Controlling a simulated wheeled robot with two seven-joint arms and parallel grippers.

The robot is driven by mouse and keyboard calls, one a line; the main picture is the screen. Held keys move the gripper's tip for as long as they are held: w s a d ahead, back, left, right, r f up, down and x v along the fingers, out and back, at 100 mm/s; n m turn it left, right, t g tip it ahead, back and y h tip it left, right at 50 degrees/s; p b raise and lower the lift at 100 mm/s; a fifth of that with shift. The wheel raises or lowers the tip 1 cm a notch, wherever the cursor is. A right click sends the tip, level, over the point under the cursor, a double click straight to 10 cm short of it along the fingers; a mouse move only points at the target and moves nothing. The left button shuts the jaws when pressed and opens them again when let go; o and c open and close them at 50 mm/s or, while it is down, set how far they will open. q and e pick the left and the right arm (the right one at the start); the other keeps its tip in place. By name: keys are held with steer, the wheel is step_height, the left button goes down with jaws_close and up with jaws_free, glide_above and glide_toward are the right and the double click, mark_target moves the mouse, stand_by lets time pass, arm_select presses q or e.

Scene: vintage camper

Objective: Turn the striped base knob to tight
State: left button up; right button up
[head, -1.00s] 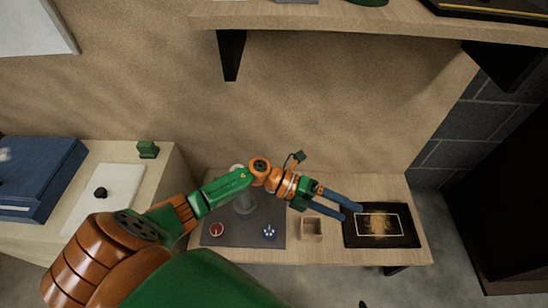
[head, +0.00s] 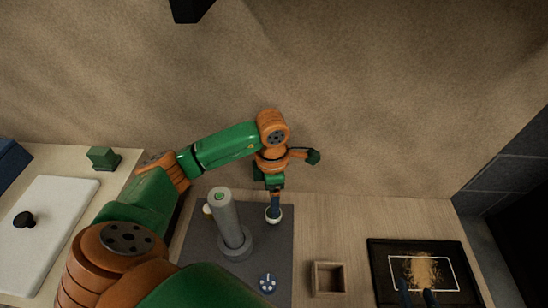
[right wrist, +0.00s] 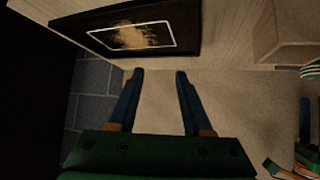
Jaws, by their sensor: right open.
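In the head view a small round pale knob (head: 273,214) sits on the dark grey mat (head: 205,270). In the right wrist view a striped pale-and-dark thing (right wrist: 310,72) at the right edge looks like the same knob. My left gripper (head: 273,207) points down with its blue fingertips at the knob; whether they grip it is hidden. My right gripper (head: 418,292) shows only its blue fingertips at the bottom of the head view, over the black tray (head: 378,262). In the right wrist view it (right wrist: 158,75) is open and empty. No mark for tight is readable.
A grey upright cylinder (head: 229,218) stands on the mat left of the knob, close to my left arm. An open wooden box (head: 328,264) sits between mat and tray. The wall is close behind.

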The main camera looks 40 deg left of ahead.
arm_select(q)
steer(key=f, duration=0.1)
steer(key=f+b, duration=0.1)
steer(key=f, duration=0.1)
steer(key=shift+s+d+f, duration=0.15)
steer(key=shift+s+f, duration=0.05)
steer(key=shift+s, duration=0.05)
step_height(320, 180, down, 3)
steer(key=shift+d+b, duration=0.1)
steer(key=shift+b, duration=0.8)
jaws_close()
arm_select(e)
steer(key=w+a+r+t+y, duration=0.1)
steer(key=w+r+t+y, duration=0.1)
steer(key=r+t, duration=0.3)
steer(key=w+a+r+n+t+y, duration=0.1)
steer(key=r+t, duration=0.5)
steer(key=r, duration=0.7)
steer(key=shift+w+a+r+y, duration=0.25)
steer(key=shift+w+a+y, duration=0.2)
steer(key=shift+a, duration=0.2)
